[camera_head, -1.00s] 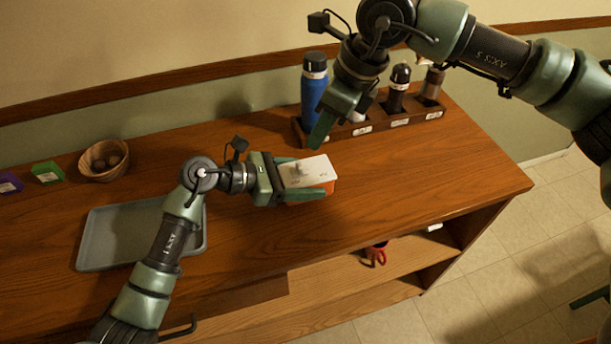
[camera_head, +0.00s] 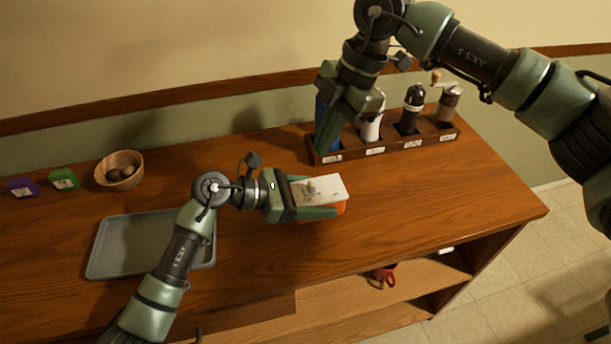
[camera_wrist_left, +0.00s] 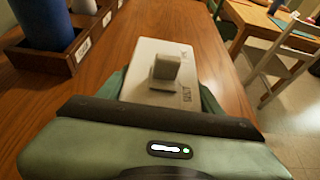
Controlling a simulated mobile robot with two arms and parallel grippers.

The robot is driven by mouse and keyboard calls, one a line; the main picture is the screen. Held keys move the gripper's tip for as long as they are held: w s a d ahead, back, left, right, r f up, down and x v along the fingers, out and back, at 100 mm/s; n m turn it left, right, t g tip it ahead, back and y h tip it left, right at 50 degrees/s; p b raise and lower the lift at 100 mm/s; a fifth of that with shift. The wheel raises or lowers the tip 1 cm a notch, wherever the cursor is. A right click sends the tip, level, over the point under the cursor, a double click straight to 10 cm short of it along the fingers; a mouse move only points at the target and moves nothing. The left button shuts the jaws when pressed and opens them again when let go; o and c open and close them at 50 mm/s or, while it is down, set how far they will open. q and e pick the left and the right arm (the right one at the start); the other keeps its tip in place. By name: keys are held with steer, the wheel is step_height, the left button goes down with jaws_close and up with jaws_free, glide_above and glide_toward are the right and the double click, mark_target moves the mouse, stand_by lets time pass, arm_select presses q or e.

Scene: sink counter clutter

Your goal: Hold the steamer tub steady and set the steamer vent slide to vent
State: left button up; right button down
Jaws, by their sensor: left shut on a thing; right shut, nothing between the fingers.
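The steamer tub (camera_head: 341,208) is orange with a white lid (camera_head: 332,184) and stands on the wooden counter. My left gripper (camera_head: 318,197) is shut on it, with a finger along each side. The grey vent slide (camera_wrist_left: 165,70) stands up from the lid in the left wrist view. Dark lettering lies on the lid to its right, a larger word nearer the gripper and a smaller one farther off; the slide's exact setting is hard to tell. My right gripper (camera_head: 325,143) is shut and empty, pointing down above the counter behind the tub, apart from it.
A wooden rack (camera_head: 390,143) with bottles and a grinder (camera_head: 449,101) stands behind the tub; my right gripper covers much of the blue bottle (camera_head: 321,112). A grey tray (camera_head: 115,245), a bowl (camera_head: 119,170) and two small boxes are left. The counter right of the tub is clear.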

mark_target(311, 186)
steer(key=m, duration=0.3)
steer(key=shift+w+a+m, duration=0.1)
steer(key=shift+a+m, duration=0.05)
steer(key=shift+m, duration=0.15)
steer(key=x, duration=1)
steer(key=shift+r, duration=0.1)
